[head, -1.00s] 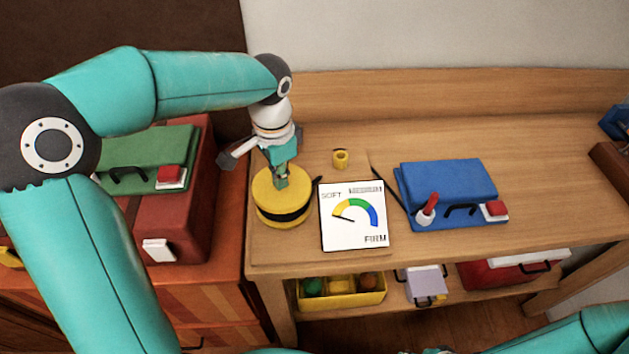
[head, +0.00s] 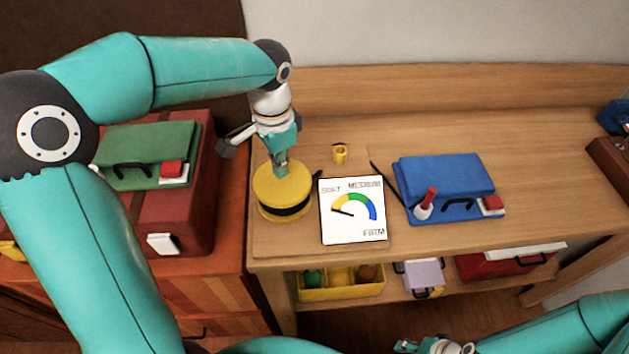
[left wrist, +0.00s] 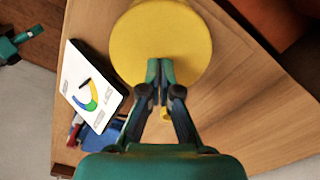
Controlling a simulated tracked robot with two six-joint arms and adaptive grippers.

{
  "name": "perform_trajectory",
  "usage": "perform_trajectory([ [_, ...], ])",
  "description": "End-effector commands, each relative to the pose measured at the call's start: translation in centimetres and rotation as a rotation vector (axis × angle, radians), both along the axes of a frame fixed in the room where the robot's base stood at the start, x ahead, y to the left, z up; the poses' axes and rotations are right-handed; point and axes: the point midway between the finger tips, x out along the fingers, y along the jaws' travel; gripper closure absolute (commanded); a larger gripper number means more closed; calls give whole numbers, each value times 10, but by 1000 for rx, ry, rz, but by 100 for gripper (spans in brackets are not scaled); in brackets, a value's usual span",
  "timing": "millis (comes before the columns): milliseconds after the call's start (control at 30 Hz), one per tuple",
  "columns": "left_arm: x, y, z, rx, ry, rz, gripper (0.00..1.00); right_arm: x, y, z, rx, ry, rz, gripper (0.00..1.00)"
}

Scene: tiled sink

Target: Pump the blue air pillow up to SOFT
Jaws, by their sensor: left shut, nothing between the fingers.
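The yellow round pump (head: 283,190) with a black band stands at the left of the wooden bench. My left gripper (head: 281,170) is shut and empty, pointing down over the pump's top; whether it touches is unclear. The left wrist view shows its closed fingertips (left wrist: 160,66) over the yellow disc (left wrist: 160,30). The white gauge (head: 352,235) right of the pump has a yellow, green and blue arc; its needle points left, near the yellow end. The blue air pillow (head: 440,175) lies right of the gauge. My right gripper (head: 408,346) barely shows at the bottom edge.
A small yellow cup (head: 340,153) stands behind the gauge. A red-tipped piece (head: 425,204) sits at the blue pillow's front left. A green pillow (head: 145,155) lies on a red case (head: 185,225) at left. Bench space right of the blue pillow is clear.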

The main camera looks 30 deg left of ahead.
Motion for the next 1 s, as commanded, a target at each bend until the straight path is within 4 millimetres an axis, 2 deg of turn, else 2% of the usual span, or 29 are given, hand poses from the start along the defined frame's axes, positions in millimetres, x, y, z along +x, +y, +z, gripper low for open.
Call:
perform_trajectory([
  [533,0,0,55,0,-1,0,100,0,0,48,0,0,0,59],
  [1000,0,0,57,0,-1,0,100,0,0,49,0,0,0,59],
])
